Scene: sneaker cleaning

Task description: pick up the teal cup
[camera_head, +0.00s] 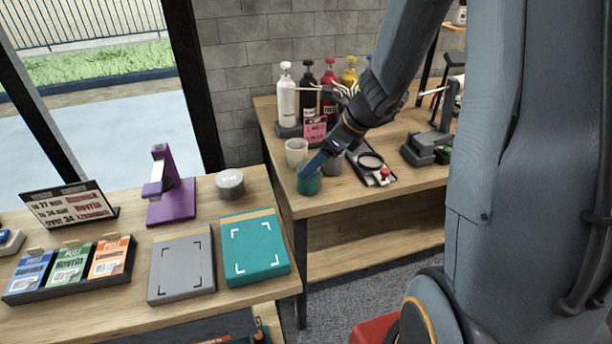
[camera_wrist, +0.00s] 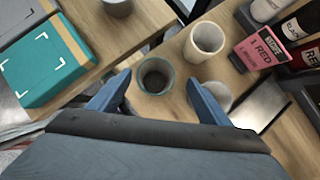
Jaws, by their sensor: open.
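The teal cup (camera_head: 308,182) stands upright near the left front corner of the right-hand table. In the wrist view the teal cup (camera_wrist: 156,76) shows its teal rim and dark inside from above. My gripper (camera_head: 315,163) is over the cup in the head view and covers part of it. In the wrist view my gripper (camera_wrist: 160,78) is open, with one blue finger on each side of the cup's near part. No contact between fingers and cup can be made out.
A cream cup (camera_wrist: 205,40) stands close beside the teal cup, and a grey cup (camera_head: 333,163) is just to its right, partly behind the right finger. Pump bottles (camera_head: 308,95) and a pink card (camera_head: 315,130) stand behind. A gap separates the left table (camera_head: 200,220).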

